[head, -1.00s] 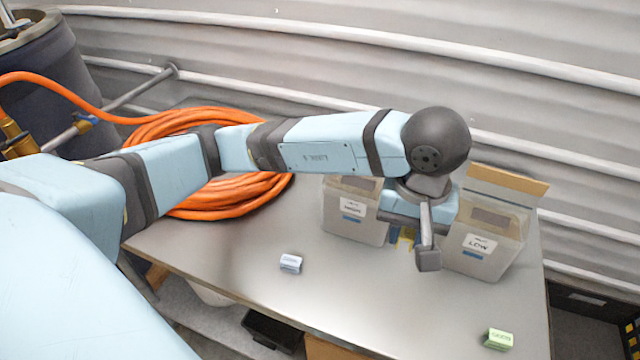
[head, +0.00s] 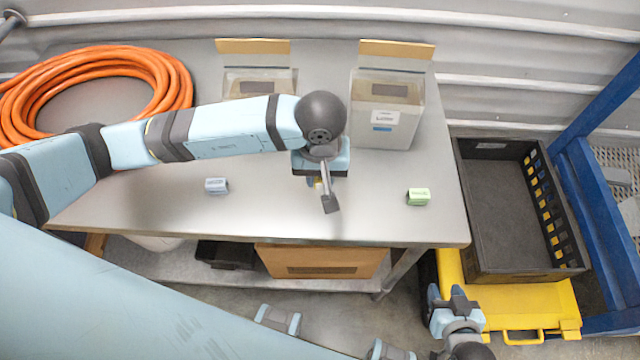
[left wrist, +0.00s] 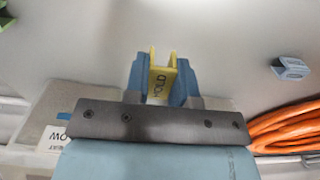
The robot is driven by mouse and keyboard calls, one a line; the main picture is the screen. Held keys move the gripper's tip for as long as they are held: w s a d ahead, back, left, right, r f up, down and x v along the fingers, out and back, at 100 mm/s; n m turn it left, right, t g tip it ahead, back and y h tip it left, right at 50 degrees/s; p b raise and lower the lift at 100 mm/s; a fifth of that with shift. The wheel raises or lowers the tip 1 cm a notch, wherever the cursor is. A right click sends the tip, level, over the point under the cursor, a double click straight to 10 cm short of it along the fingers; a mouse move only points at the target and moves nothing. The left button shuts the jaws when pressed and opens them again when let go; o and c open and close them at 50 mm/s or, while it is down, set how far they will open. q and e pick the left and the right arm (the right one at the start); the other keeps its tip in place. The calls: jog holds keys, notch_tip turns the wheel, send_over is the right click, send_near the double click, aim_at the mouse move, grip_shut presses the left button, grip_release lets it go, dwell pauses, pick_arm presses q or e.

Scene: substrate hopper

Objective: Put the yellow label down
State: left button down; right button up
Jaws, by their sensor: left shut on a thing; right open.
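The yellow label (left wrist: 159,81), marked HOLD, is pinched between the blue fingers of my left gripper (left wrist: 160,85) in the left wrist view. In the head view my left gripper (head: 318,182) is over the front half of the metal table (head: 270,215), and its wrist hides most of the label. I cannot tell whether the label touches the table. A blue-grey label (head: 216,186) stands to its left and a green label (head: 418,197) to its right.
A clear bin (head: 385,125) stands behind right of my left gripper; another bin (head: 260,80) is partly behind my arm. An orange hose (head: 165,80) lies at the left. A black crate (head: 510,225) sits on a yellow cart (head: 525,310) at the right. The tabletop between the labels is clear.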

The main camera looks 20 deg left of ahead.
aim_at(321, 190)
pick_arm(q)
notch_tip(321, 190, down, 5)
jog(key=shift+f, duration=0.15)
dwell(0.3)
jog(key=shift+f, duration=0.2)
jog(key=c, duration=1)
grip_release()
jog(key=shift+o, duration=0.2)
